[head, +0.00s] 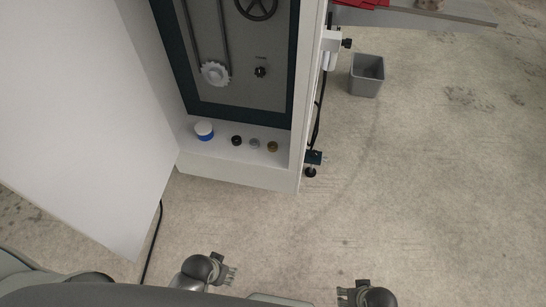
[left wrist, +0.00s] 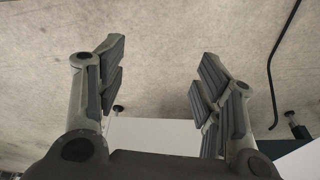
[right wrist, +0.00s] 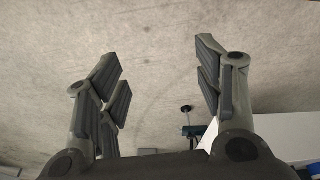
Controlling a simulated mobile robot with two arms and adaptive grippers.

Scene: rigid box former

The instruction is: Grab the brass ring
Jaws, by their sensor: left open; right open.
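The brass ring (head: 272,146) looks like a small brass-coloured round piece. It sits on the white ledge (head: 225,160) at the front of the machine, the rightmost in a short row. My left gripper (head: 230,274) is low in the head view, well short of the ledge; its spread, empty fingers show in the left wrist view (left wrist: 160,90). My right gripper (head: 345,296) is at the bottom of the head view, right of the machine; its fingers are spread and empty in the right wrist view (right wrist: 160,85). The ring cannot be made out in either wrist view.
Beside the ring are a silver piece (head: 254,144), a dark piece (head: 237,140) and a blue-and-white round item (head: 204,131). A large white door panel (head: 80,110) stands open at left. A grey bin (head: 367,76) is on the floor.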

